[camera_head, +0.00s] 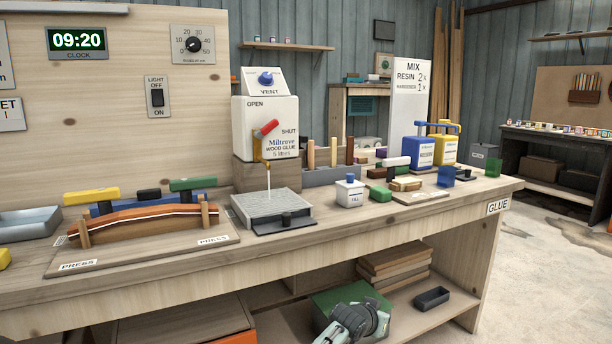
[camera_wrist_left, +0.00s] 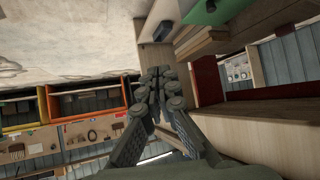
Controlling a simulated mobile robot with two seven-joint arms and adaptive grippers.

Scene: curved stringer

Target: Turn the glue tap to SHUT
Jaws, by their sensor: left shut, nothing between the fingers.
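The white glue container (camera_head: 279,148), labelled Miltrove Wood Glue, stands at the back of the bench. Its red tap handle (camera_head: 266,128) tilts up to the right, between the OPEN mark at upper left and the SHUT mark at right. A pale thread of glue (camera_head: 269,180) runs from the yellowish spout (camera_head: 261,150) to the grey slatted tray (camera_head: 272,207) below. My left gripper (camera_head: 362,319) is low in front of the bench, well below the tap and apart from it. Its fingers are together and empty in the left wrist view (camera_wrist_left: 158,82). My right gripper is not in view.
A blue VENT knob (camera_head: 265,78) sits above the tap. A press with a curved laminate (camera_head: 150,218) stands left of the tray. A white TILL pot (camera_head: 349,191) and several blocks stand right. The lower shelf holds boards (camera_head: 396,260) and a green box (camera_head: 335,300).

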